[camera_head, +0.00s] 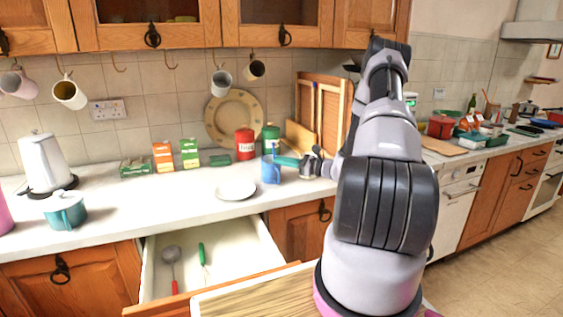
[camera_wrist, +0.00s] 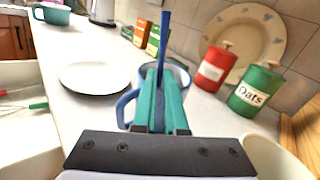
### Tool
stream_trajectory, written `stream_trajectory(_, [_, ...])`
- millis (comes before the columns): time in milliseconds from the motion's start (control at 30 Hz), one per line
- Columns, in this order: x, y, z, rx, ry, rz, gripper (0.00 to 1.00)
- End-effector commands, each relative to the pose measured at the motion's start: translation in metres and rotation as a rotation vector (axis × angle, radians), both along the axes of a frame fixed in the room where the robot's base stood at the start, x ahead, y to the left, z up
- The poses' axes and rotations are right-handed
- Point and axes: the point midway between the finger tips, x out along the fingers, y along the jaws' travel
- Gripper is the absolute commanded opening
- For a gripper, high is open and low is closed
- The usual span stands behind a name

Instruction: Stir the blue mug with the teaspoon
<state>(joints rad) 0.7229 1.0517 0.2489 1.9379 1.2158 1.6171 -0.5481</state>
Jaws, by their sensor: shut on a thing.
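The blue mug (camera_head: 270,173) stands upright on the white counter. Its handle (camera_wrist: 125,108) and part of its rim show around my fingers in the wrist view. My gripper (camera_head: 280,160) reaches in from the right at the mug's rim, its teal fingers (camera_wrist: 162,100) shut on the teaspoon. The teaspoon's blue handle (camera_wrist: 164,38) stands nearly upright above the fingertips, and also shows above the mug in the head view (camera_head: 274,148). The spoon's lower end is hidden by the fingers and mug, so I cannot see how deep it sits.
A white plate (camera_head: 236,192) lies left of the mug. Red (camera_head: 245,144) and green (camera_wrist: 258,92) canisters and a large patterned plate (camera_head: 232,116) stand behind. An open drawer (camera_head: 222,258) with utensils is below in front. Mugs hang above; a kettle (camera_head: 45,163) stands far left.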

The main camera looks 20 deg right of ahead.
Motion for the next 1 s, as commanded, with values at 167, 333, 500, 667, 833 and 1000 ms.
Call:
stream_trajectory(167, [-0.001,0.001,0.006,-0.001,-0.001,0.001,0.00])
stream_trajectory(333, [-0.003,0.003,0.020,0.000,0.000,0.001,0.00])
stream_trajectory(500, [-0.004,0.005,0.034,0.000,-0.001,0.001,0.00])
stream_trajectory(667, [-0.006,0.007,0.046,0.000,-0.001,0.000,0.00])
stream_trajectory(833, [-0.008,0.009,0.060,0.000,-0.001,0.000,0.00])
stream_trajectory(1000, [-0.009,0.011,0.073,-0.001,-0.002,0.001,0.00])
